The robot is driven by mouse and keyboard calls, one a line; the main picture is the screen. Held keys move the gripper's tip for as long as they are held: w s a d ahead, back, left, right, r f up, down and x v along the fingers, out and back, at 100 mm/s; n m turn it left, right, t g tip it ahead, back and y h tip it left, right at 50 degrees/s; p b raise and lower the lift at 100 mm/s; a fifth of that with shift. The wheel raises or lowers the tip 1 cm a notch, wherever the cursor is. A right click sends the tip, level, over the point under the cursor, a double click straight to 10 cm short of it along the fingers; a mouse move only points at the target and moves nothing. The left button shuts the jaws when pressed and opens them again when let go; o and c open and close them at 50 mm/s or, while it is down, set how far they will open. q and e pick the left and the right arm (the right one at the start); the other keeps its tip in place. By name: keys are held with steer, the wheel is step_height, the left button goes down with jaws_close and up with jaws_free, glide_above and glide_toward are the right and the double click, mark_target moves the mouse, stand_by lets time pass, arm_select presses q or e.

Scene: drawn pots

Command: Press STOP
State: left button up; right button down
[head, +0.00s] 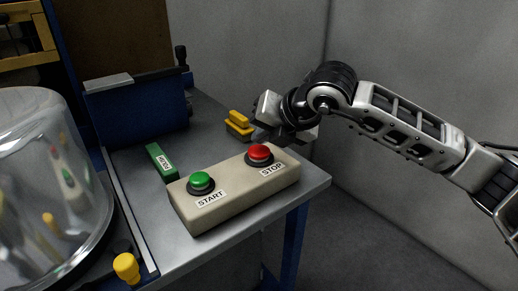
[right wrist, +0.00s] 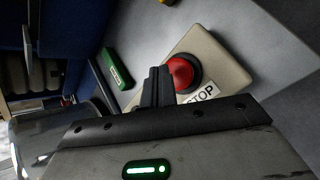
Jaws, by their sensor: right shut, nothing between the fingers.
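A beige control box (head: 235,200) stands on the metal table. It has a green button (head: 200,181) labelled START and a red button (head: 259,153) labelled STOP. My right gripper (head: 260,134) is shut and empty, just behind the red button in the head view. In the right wrist view, the shut fingers (right wrist: 158,74) appear right beside the red button (right wrist: 181,73), at its left. I cannot tell whether they touch it. The STOP label (right wrist: 202,93) shows; the green button is hidden in that view. My left gripper is not in view.
A green block (head: 161,162) with a white label lies left of the box. Yellow pieces (head: 239,124) lie behind it. A clear dome (head: 50,180) stands at the left, with a yellow knob (head: 126,267) nearby. A blue machine part (head: 138,112) stands at the back.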

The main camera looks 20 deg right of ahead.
mark_target(263, 152)
stand_by(0.8)
steer(key=shift+f+b, duration=0.45)
steer(key=shift+b, duration=0.3)
steer(key=shift+f+b, duration=0.7)
steer(key=shift+b, duration=0.1)
stand_by(0.5)
steer(key=shift+r, duration=0.1)
steer(key=shift+r+p, duration=0.5)
steer(key=shift+r, duration=0.5)
steer(key=shift+r, duration=0.1)
steer(key=shift+r+p, duration=1.35)
steer(key=shift+r, duration=1.1)
